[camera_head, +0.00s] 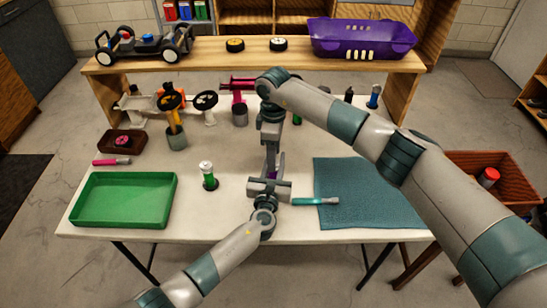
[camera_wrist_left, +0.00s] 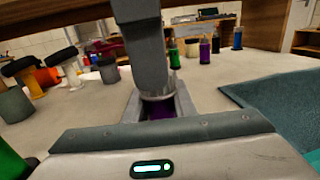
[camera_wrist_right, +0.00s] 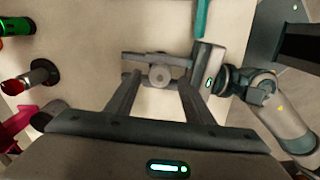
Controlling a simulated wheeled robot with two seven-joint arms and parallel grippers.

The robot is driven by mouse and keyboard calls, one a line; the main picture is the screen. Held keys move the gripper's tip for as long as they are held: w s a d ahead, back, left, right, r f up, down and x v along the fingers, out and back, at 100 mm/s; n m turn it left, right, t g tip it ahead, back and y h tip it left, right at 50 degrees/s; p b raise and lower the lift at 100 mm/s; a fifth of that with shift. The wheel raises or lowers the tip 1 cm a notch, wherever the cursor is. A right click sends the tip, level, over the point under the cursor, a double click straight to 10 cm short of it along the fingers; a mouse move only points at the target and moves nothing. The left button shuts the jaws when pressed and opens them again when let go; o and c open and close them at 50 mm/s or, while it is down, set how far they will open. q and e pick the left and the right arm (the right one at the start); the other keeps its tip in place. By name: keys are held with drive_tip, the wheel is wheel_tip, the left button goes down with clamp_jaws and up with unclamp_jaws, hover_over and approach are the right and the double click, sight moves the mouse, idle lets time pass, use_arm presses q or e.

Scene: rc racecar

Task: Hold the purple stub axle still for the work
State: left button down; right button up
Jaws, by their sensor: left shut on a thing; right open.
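The purple stub axle (camera_wrist_left: 160,111) shows in the left wrist view as a small purple patch between the fingers of my left gripper (camera_wrist_left: 159,106). My left gripper is shut on it, above the front middle of the table. In the head view only a sliver of purple (camera_head: 271,173) shows. My right gripper (camera_head: 272,156) points down from above, directly over the left one. In the right wrist view its fingers (camera_wrist_right: 158,88) are open, with a round grey part (camera_wrist_right: 160,74) between their tips. I cannot tell whether they touch it. Most of the axle is hidden.
A green tray (camera_head: 123,200) lies left and a teal mat (camera_head: 365,190) right. A teal-handled tool (camera_head: 315,201) lies beside the left gripper. A green bottle-like item (camera_head: 208,176) stands nearby. Several tools stand behind, below a shelf (camera_head: 205,52) with a car chassis (camera_head: 145,43) and purple body shell (camera_head: 361,36).

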drive_tip(key=shift+f, duration=0.9)
drive_tip(key=c, duration=1.1)
drive_tip(key=shift+o, duration=0.2)
